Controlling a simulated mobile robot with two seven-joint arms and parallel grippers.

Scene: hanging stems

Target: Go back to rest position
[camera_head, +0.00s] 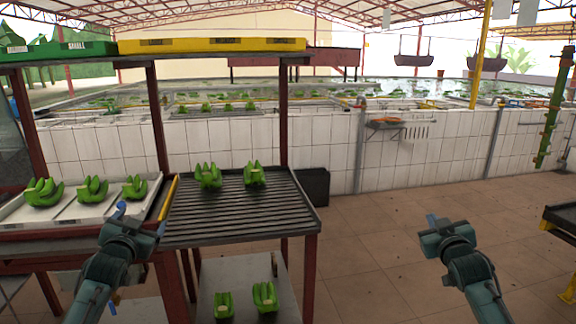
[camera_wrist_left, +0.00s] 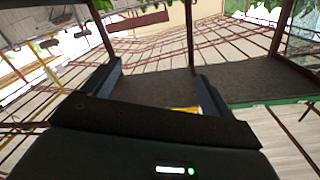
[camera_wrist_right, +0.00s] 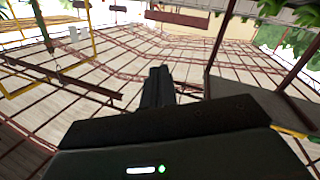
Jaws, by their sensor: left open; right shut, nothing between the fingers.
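My left gripper (camera_head: 132,221) is raised in front of the rack at the lower left of the head view. In the left wrist view its two fingers (camera_wrist_left: 155,85) stand wide apart with nothing between them. My right gripper (camera_head: 446,228) is raised over the open floor at the lower right. In the right wrist view its fingers (camera_wrist_right: 158,84) are together and hold nothing. Both grippers are apart from everything around them.
A rack holds green banana clusters (camera_head: 208,175) on a slatted shelf (camera_head: 230,215) and a white tray (camera_head: 75,211) at left. A green stem (camera_head: 552,110) hangs at far right. A dark table edge (camera_head: 563,219) stands at right. The tiled floor (camera_head: 370,240) between is clear.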

